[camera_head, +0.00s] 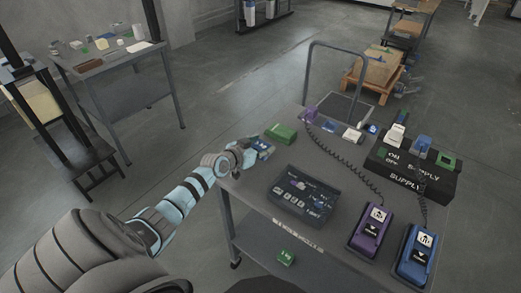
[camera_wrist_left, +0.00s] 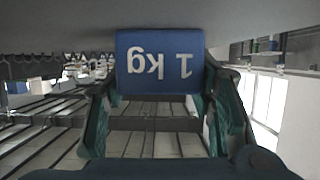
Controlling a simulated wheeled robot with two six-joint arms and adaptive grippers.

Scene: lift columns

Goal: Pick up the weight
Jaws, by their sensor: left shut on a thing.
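A blue weight marked "1 kg" (camera_wrist_left: 160,62) sits between the fingers of my left gripper (camera_wrist_left: 160,105) in the left wrist view. Its lettering appears upside down there. In the head view my left gripper (camera_head: 252,151) is at the left edge of the grey cart, near the green block, with the weight only partly visible at its tips. The gripper is shut on the weight. I cannot tell whether the weight touches the cart top. My right gripper is not in view.
The grey cart (camera_head: 258,182) holds a green block (camera_head: 281,132), a dark panel box (camera_head: 304,196), purple (camera_head: 371,231) and blue (camera_head: 413,256) devices and a black supply box (camera_head: 408,170). A green block (camera_head: 286,258) lies on its lower shelf. Another table (camera_head: 108,62) stands at the upper left.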

